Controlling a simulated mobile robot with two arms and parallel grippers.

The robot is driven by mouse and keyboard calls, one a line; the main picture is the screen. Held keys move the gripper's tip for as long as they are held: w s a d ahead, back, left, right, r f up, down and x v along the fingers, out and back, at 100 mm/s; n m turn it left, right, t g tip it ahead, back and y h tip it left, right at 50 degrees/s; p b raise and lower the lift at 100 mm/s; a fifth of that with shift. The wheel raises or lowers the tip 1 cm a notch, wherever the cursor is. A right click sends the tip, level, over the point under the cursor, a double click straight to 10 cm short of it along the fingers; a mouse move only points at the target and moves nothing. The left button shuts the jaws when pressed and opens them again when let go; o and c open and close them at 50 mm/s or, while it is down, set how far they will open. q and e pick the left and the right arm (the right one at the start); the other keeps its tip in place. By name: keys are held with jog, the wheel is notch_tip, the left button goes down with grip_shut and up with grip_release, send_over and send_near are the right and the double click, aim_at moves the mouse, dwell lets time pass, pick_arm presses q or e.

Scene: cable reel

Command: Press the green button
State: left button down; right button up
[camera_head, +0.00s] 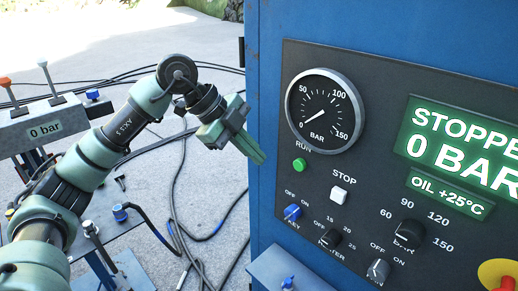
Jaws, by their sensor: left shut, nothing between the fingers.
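The green button (300,165) sits on the dark control panel (375,125), under the label RUN and below the round pressure gauge. My left gripper (260,158) is shut and empty, to the left of the panel and in front of the blue cabinet's left edge in the picture. Its fingertips point right and down, a little left of the green button. A gap shows between them and the button in the picture; the depth between them is hard to tell. My right gripper is not in view.
A white STOP button (338,195) is close by, lower right of the green one. A blue key switch (292,212) and black knobs (408,235) are below. The display (465,145) reads STOPPED, 0 BAR. A lever unit (40,125) stands at left; cables (175,200) lie on the floor.

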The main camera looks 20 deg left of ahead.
aim_at(300, 165)
pick_arm(q)
jog(key=w+d+f+p, duration=0.4)
jog(key=w+d+f, duration=0.1)
jog(key=w, duration=0.1)
jog(key=shift+f, duration=0.4)
